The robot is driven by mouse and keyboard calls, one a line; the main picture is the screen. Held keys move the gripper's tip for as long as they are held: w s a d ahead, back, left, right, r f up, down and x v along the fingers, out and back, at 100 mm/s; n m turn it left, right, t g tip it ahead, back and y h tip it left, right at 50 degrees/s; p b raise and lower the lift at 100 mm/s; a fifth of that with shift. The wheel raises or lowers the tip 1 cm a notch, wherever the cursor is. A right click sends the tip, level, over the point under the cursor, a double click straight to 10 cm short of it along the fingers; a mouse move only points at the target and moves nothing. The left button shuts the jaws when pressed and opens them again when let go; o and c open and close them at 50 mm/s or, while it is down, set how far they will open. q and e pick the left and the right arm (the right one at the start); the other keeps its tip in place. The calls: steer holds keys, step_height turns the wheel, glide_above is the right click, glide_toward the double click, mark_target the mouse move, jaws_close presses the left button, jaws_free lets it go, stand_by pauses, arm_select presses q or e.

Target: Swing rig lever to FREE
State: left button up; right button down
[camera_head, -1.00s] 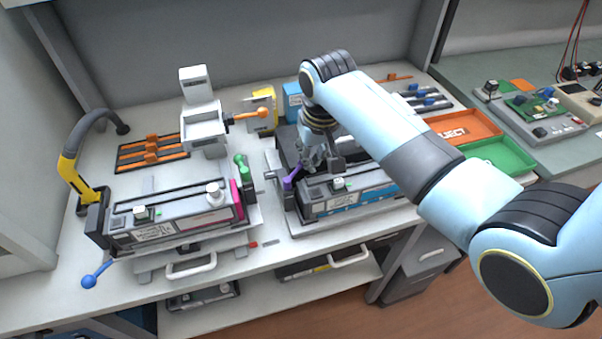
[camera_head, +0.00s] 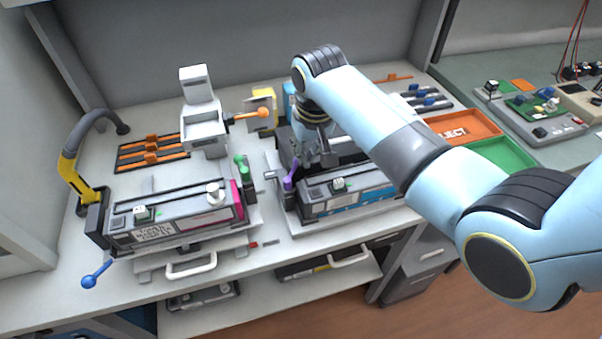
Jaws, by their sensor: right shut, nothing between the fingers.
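A purple lever (camera_head: 290,174) stands nearly upright at the left end of the right-hand rig, which holds a dark cartridge with a blue label (camera_head: 352,200). My right gripper (camera_head: 308,158) is shut and empty, just right of the lever and above the back of that cartridge. I cannot tell whether it touches the lever. A green lever (camera_head: 242,168) stands at the right end of the left-hand rig, beside a cartridge with a magenta end (camera_head: 236,198). A blue-knobbed lever (camera_head: 97,276) sticks out at that rig's front left. No FREE marking is legible. My left gripper is not in view.
A white stand with an orange handle (camera_head: 248,115) is behind the left rig. A yellow and black curved arm (camera_head: 70,160) rises at the far left. An orange REJECT tray (camera_head: 462,128) and a green tray (camera_head: 505,153) lie at right. My right arm crosses above the right-hand rig.

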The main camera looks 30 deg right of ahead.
steer(key=shift+w, duration=0.15)
steer(key=shift+w+a, duration=0.25)
steer(key=shift+w, duration=0.1)
stand_by(0.5)
steer(key=shift+w+a, duration=0.3)
steer(key=shift+w, duration=0.15)
steer(key=shift+w+a, duration=0.25)
steer(key=shift+r, duration=3.55)
